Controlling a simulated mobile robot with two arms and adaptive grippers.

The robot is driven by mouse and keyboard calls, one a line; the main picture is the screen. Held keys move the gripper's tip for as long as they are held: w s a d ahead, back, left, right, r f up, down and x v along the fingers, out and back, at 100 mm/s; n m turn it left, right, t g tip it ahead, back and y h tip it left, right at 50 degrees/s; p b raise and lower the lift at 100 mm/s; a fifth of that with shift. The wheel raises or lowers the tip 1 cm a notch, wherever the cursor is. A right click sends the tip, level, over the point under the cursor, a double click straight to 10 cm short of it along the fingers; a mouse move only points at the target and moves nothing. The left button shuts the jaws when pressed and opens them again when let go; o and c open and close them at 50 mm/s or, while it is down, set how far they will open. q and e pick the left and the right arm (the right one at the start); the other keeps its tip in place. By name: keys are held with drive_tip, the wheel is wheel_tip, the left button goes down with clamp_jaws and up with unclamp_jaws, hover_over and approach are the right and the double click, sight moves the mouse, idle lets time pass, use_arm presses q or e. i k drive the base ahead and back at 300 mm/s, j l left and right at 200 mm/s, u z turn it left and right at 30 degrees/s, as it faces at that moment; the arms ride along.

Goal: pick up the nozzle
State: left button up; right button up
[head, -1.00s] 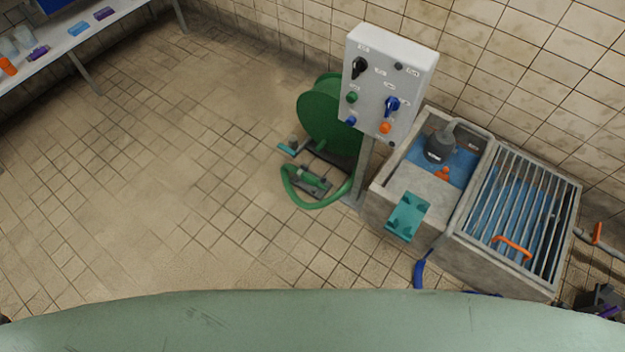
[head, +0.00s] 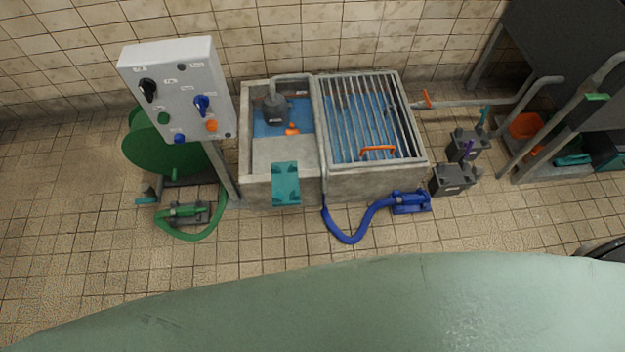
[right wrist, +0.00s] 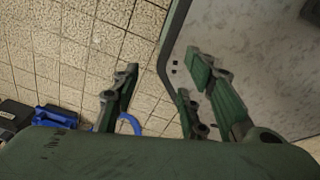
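Two hose ends lie on the tiled floor, and I cannot tell which is the nozzle of the task. A green hose end (head: 186,211) rests in a dark holder left of the concrete basin. A blue hose end (head: 408,203) sits on a blue holder in front of the basin's right part. In the right wrist view, the blue fitting (right wrist: 56,117) and part of the blue hose (right wrist: 131,123) show beyond my fingers. My right gripper (right wrist: 157,80) is open and empty, apart from both hose ends. My left gripper is in no view.
The basin (head: 350,177) with a grate stands at the wall, beside a control box (head: 180,88) on a post and a green reel (head: 158,150). Dark blocks (head: 453,180) stand right of the blue hose end. Floor in front is clear.

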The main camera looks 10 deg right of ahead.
sight(190, 210)
drive_tip(key=u, duration=1.05)
